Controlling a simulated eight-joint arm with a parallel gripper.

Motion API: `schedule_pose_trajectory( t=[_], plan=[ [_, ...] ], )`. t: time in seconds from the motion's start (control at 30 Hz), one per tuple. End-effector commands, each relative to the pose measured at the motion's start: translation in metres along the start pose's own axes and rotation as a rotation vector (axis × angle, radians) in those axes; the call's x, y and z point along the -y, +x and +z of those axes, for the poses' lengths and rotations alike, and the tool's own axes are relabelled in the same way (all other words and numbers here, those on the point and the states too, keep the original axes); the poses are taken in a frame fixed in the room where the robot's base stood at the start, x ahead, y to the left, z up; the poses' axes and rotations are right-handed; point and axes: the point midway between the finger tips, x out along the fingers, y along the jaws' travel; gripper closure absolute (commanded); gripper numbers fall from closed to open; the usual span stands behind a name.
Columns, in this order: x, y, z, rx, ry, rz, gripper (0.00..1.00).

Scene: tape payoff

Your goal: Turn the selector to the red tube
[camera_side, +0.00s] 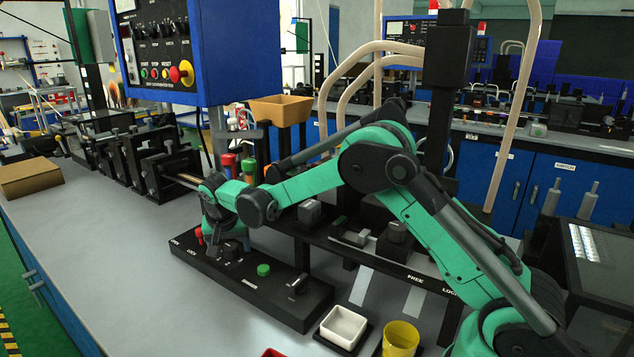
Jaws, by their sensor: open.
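Small coloured tubes stand behind my wrist: a red one (229,161), a green one (248,166) and an orange one partly hidden by my arm. A long black panel (215,268) lies on the bench in front of them. It carries a dark knob (231,250), a green button (263,270) and another dark knob (298,286). I cannot tell for certain which knob is the selector or where it points. My gripper (214,240) points down over the panel's left end, close to the first knob. It is open; I cannot tell whether it touches anything.
A white tray (343,327) and a yellow cup (401,338) stand at the front. A blue control box (200,50) hangs above. An orange bin (281,109) is behind the tubes. A cardboard box (29,178) is far left; the bench left of the panel is clear.

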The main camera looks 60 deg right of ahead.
Motion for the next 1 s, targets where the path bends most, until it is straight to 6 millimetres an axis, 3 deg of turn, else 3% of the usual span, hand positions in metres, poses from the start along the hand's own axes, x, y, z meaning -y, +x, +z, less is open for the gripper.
schedule_pose_trajectory(
  t=[0.1,0.37,0.67,1.0],
  plan=[
    [0.0000,-0.0002,0.0000,0.000,0.000,0.000,0.27],
    [0.0000,-0.0005,0.0000,0.000,-0.001,0.000,1.00],
    [-0.0001,-0.0007,0.0000,0.000,-0.025,-0.011,1.00],
    [-0.0014,-0.0006,-0.0004,0.001,-0.208,-0.087,1.00]
  ],
)
